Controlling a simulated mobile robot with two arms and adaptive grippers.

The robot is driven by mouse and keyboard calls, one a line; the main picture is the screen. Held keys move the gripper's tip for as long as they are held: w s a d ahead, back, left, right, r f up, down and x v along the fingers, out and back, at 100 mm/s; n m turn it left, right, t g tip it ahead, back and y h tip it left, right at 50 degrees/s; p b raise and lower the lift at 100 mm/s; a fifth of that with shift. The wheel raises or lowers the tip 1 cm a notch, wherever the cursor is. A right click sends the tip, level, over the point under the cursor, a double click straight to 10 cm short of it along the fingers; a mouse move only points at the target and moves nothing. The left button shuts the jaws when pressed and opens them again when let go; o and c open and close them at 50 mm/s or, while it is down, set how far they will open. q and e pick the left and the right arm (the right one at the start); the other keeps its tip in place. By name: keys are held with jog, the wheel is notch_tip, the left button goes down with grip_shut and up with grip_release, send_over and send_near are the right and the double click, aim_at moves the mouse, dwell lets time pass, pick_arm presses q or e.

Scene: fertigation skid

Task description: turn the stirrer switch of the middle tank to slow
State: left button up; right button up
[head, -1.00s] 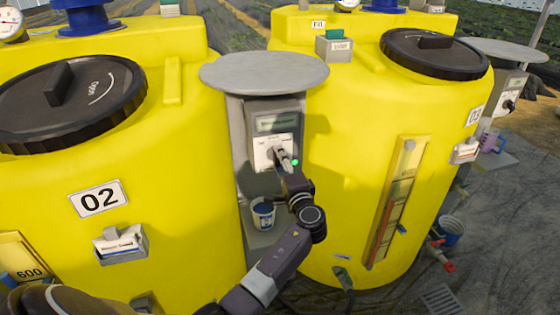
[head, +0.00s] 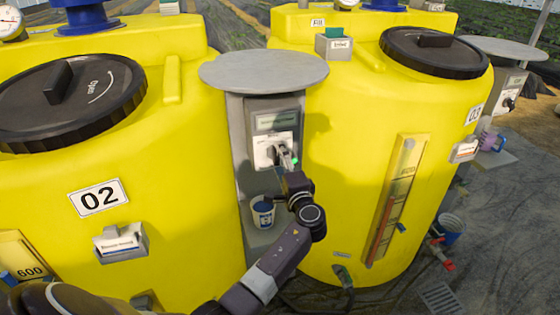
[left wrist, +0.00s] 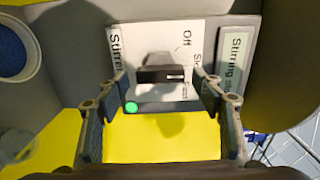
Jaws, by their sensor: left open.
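The stirrer switch (head: 282,155) is a dark knob on a white plate, on the grey control box (head: 274,122) between tank 02 (head: 160,195) and tank 03 (head: 345,150). In the left wrist view the knob (left wrist: 160,74) lies across the plate (left wrist: 150,40), its right end towards the position lettering. Slow and Fast are partly covered, so I cannot tell its exact setting. A green lamp (left wrist: 131,107) is lit. My left gripper (head: 288,166) is at the switch; in the wrist view the open fingers (left wrist: 163,88) stand either side of the knob, with gaps. My right gripper is not in view.
A round grey cover (head: 264,70) overhangs the control box. A blue-and-white cup (head: 263,213) stands below the box. The yellow tank walls are close on both sides. Another control box (head: 511,88) stands at the far right.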

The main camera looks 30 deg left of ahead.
pick_arm(q)
jog(key=shift+d, duration=0.1)
jog(key=v, duration=1.2)
jog(key=shift+f, duration=0.1)
jog(key=s+d+f+m+g+h, duration=0.1)
jog(key=d+f+h, duration=0.15)
jog(key=f, duration=0.85)
jog(key=s+d+f+m+h, duration=0.1)
jog(key=f+m+h, duration=0.15)
jog(key=f, duration=0.95)
jog(key=s+d+f+n+g+h, duration=0.1)
jog(key=s+f+g+h, duration=0.1)
jog(key=s+f, duration=0.45)
jog(key=s+d+f+g+h, duration=0.1)
jog(key=s+d+f+h, duration=0.15)
jog(key=f, duration=0.75)
jog(key=s+f+n+g+h, duration=0.1)
jog(key=s+f+n+g, duration=0.1)
jog(key=s+f, duration=0.5)
jog(key=s+d+f+n+g+h, duration=0.1)
jog(key=s+f, duration=0.6)
jog(key=s, duration=1.3)
jog(key=s+f+n+g+h, duration=0.2)
jog(key=s+f+n, duration=0.3)
jog(key=s, duration=0.9)
notch_tip(320, 180, down, 2)
jog(key=shift+d+f+g, duration=0.15)
jog(key=shift+d+g, duration=0.1)
jog(key=shift+g, duration=0.55)
